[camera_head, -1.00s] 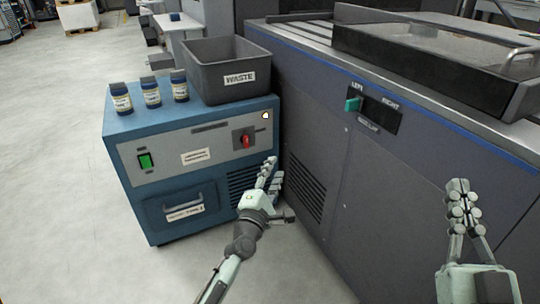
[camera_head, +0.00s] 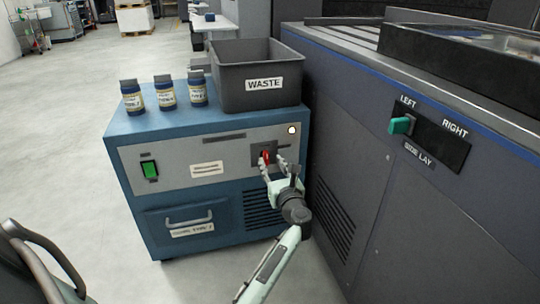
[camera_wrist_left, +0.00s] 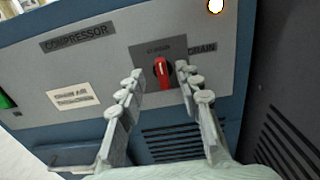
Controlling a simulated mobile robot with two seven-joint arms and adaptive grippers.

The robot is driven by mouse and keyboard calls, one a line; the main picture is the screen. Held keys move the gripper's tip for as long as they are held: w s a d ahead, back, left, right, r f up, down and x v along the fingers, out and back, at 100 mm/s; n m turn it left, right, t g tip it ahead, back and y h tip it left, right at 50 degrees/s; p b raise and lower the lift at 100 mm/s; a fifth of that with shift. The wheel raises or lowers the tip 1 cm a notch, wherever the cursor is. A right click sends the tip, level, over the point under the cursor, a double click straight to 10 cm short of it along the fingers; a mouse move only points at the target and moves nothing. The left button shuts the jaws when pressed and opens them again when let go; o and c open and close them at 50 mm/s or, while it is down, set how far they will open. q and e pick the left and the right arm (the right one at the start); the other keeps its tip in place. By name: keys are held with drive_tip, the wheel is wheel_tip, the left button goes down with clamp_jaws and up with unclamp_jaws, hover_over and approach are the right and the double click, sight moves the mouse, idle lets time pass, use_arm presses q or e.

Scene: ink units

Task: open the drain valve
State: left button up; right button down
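The drain valve is a small red handle (camera_head: 266,157) on a dark plate at the right of the blue compressor's (camera_head: 190,236) grey front panel. In the left wrist view the red handle (camera_wrist_left: 162,71) stands roughly upright, with "DRAIN" lettering to its right. My left gripper (camera_head: 272,163) is in front of the plate, with its fingers on either side of the handle. In the left wrist view the gripper (camera_wrist_left: 160,78) is open, and gaps show between both fingers and the handle. My right gripper is out of the head view.
A large dark machine with a teal lever (camera_head: 401,126) stands close on the right.

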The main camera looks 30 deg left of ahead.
sight(267, 155)
use_arm(q)
drive_tip(key=x, duration=0.5)
drive_tip(key=shift+b, duration=0.3)
clamp_jaws()
